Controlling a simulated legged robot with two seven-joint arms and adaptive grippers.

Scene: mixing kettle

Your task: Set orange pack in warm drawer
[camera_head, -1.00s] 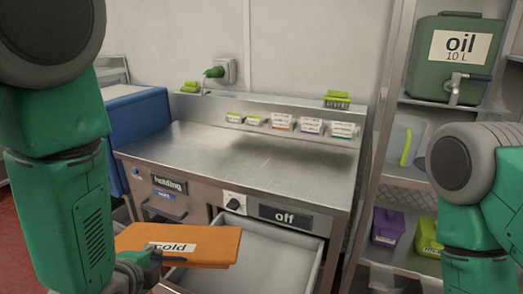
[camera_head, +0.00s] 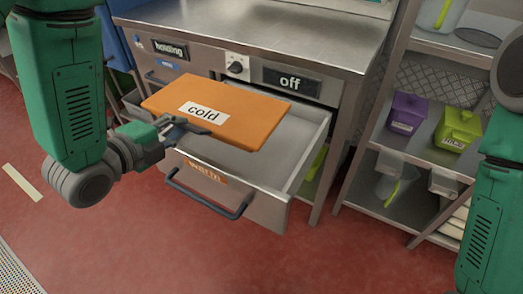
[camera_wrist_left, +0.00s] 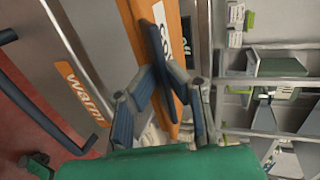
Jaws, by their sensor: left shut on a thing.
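The flat orange pack (camera_head: 243,122) bears a white label reading "cold". My left gripper (camera_head: 176,126) is shut on the pack's left edge and holds it above the open warm drawer. The pack (camera_wrist_left: 172,20) and the left gripper's fingers (camera_wrist_left: 172,85) also show in the left wrist view. The warm drawer (camera_head: 215,198) is pulled out, with a dark bar handle and an orange "warm" label on its front. The pack hides part of the drawer's inside; the visible floor of it is bare. My right gripper is out of view; only my right arm shows at the right edge.
The steel counter (camera_head: 290,30) is above the drawer, with an "off" display (camera_head: 292,81) and a knob (camera_head: 236,67). A shelf rack on the right holds a purple box (camera_head: 407,113) and a yellow-green box (camera_head: 458,129).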

